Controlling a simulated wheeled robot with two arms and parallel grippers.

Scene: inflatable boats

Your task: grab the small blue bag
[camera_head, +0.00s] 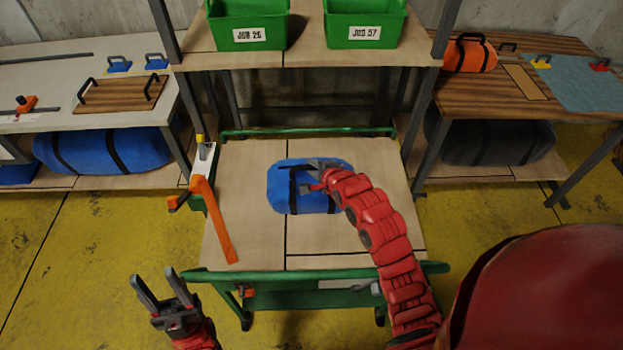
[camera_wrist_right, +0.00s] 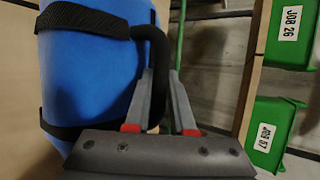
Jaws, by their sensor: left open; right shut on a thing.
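The small blue bag (camera_head: 284,188) with black straps lies on the wooden top of the green-framed cart (camera_head: 240,250). It fills the left of the right wrist view (camera_wrist_right: 85,80). My right gripper (camera_head: 312,172) reaches over it from the right. In the right wrist view its fingers (camera_wrist_right: 161,80) are closed on the bag's black handle (camera_wrist_right: 153,45); the arm hides part of the bag in the head view. My left gripper (camera_head: 155,276) is open and empty, low at the left in front of the cart.
An orange-handled tool (camera_head: 216,220) lies at the cart's left side. Green bins (camera_head: 247,22) (camera_head: 364,22) stand on the shelf behind. A larger blue bag (camera_head: 100,150) lies under the left bench and a dark bag (camera_head: 497,142) under the right one. An orange bag (camera_head: 470,56) sits on the right bench.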

